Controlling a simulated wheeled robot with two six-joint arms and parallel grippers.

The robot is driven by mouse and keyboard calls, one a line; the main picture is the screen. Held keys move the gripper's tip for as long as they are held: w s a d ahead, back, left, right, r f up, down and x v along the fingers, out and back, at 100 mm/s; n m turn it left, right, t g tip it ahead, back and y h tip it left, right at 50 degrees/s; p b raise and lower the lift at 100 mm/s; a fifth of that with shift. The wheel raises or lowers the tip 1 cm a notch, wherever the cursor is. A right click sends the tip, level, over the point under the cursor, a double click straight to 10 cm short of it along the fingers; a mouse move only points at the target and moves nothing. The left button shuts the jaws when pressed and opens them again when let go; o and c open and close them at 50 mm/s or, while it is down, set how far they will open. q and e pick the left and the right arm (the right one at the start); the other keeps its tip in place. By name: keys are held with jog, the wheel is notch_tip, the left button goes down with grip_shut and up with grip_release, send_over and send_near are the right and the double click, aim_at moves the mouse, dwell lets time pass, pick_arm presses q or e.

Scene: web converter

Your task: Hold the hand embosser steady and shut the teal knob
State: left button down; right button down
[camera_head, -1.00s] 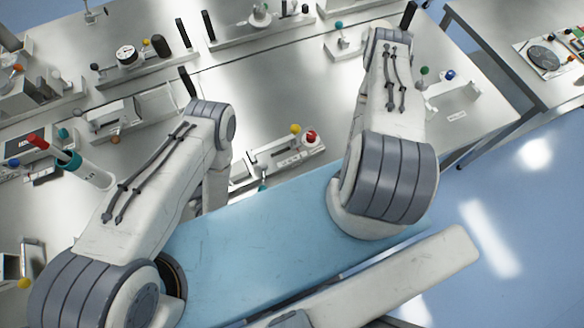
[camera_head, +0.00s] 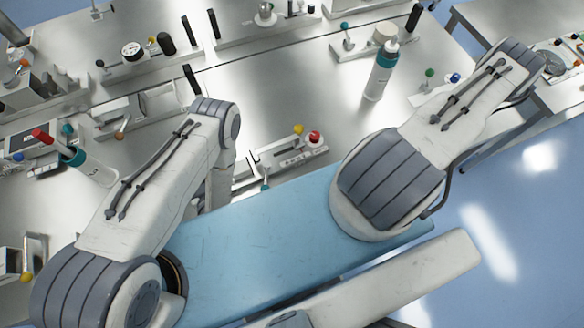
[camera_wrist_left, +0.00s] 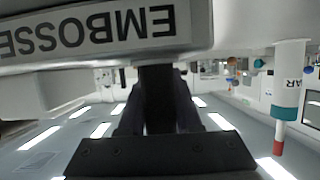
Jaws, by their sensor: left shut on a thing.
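The hand embosser (camera_wrist_left: 100,30) fills the top of the left wrist view as a pale body with an upside-down plate reading "EMBOSS". My left gripper (camera_wrist_left: 157,78) is up against it, its dark fingers closed on a part under the plate. In the head view a pale device (camera_head: 285,155) with a yellow and a red knob, likely the embosser, stands beside my left forearm. A teal knob (camera_head: 265,187) shows at its near side, partly hidden; its position is unclear. My left gripper is hidden there behind my arm. My right gripper is out of view, with its arm reaching right.
A white bottle with a teal collar (camera_head: 380,72) stands upright at the back right. A bottle with a teal collar and red tip (camera_head: 85,165) is at the left, partly behind my left arm. Several devices line the bench's back. Bare metal lies between the embosser and the back row.

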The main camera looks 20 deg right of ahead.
pick_arm(q)
jog(key=shift+s+f, duration=0.1)
jog(key=shift+s, duration=0.05)
dwell(0.8)
jog(key=c, duration=0.5)
grip_release()
jog(key=shift+p, duration=0.3)
notch_tip(320, 180, up, 10)
jog(key=shift+r, duration=0.1)
